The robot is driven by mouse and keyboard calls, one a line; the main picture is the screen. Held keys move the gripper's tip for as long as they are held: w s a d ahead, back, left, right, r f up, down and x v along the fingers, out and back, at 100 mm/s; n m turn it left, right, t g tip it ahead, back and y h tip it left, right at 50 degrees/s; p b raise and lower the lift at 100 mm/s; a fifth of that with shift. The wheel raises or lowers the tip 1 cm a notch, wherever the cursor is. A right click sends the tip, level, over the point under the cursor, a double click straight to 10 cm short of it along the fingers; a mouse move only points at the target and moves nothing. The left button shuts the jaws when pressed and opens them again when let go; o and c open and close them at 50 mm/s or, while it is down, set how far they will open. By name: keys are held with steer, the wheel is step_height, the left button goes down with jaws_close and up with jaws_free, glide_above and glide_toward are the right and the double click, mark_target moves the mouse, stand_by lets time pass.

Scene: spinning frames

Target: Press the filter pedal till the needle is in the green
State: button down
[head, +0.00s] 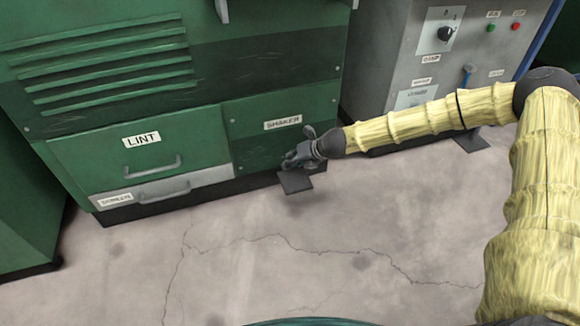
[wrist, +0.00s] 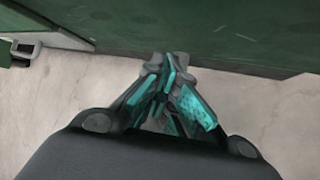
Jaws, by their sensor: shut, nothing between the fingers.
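A dark flat pedal (head: 295,182) sticks out at floor level below the green panel labelled SHAKER (head: 283,124). My gripper (head: 288,162) is shut and empty, just above the pedal in the head view; whether it touches is unclear. In the wrist view my gripper's closed fingers (wrist: 168,72) show against the green panel's foot and hide what lies under them. Another dark pedal (head: 476,141) sits at the foot of the grey cabinet, partly behind my arm. No pedal label reading FILTER is legible. I cannot make out a needle or a green zone.
The green machine has a LINT drawer (head: 130,160) and a pale lower drawer (head: 165,190) with handles. The cracked concrete floor (head: 260,270) in front is clear.

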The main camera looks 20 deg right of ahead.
steer(key=shift+s+r+p, duration=0.1)
steer(key=shift+r+p, duration=0.55)
steer(key=shift+r, duration=0.25)
step_height(320, 180, up, 5)
steer(key=p, duration=0.4)
stand_by(0.8)
